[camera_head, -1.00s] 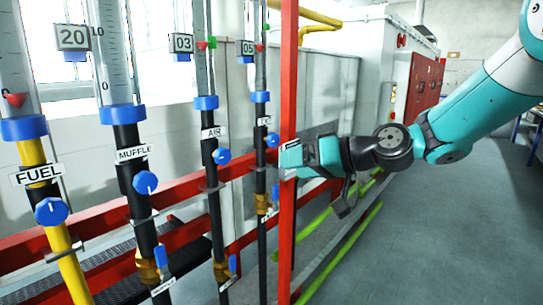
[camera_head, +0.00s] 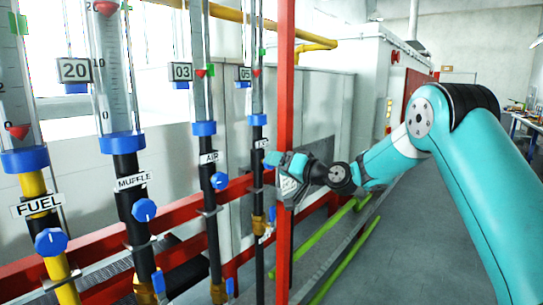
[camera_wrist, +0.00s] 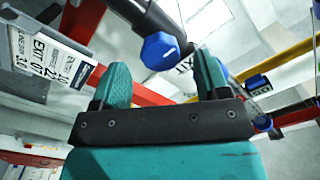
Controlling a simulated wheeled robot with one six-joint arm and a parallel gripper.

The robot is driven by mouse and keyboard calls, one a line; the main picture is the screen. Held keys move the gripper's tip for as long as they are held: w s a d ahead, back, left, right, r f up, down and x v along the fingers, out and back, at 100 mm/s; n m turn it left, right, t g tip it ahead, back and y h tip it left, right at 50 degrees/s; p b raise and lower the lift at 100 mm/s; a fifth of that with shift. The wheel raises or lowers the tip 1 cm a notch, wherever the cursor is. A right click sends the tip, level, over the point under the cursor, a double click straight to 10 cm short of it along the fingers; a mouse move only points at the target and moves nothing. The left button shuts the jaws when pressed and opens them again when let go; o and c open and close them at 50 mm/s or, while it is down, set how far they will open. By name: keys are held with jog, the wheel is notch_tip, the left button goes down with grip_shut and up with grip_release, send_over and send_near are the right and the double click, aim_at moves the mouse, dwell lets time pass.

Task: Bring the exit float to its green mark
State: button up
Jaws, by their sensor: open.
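My gripper (camera_head: 285,180) is at the red post, by the exit label, and mostly covers the valve area there. In the wrist view its two teal fingers (camera_wrist: 164,80) are apart and empty. A blue knob (camera_wrist: 160,50) on a black pipe lies between and beyond the fingertips, with the label partly readable beside it. Contact cannot be told.
The fuel (camera_head: 51,241), muffle (camera_head: 144,210) and air (camera_head: 219,180) knobs stand on pipes to the left. The red post (camera_head: 284,100) and red rails are close to my gripper. A printed placard (camera_wrist: 45,55) shows in the wrist view. Open floor lies right.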

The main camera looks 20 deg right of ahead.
aim_at(271, 169)
jog(key=shift+p+x, duration=0.35)
jog(key=shift+x, duration=1.45)
jog(key=c, duration=0.9)
jog(key=shift+d, duration=0.1)
jog(key=shift+c, duration=0.2)
jog(key=shift+f+b, duration=0.2)
jog(key=shift+b, duration=0.6)
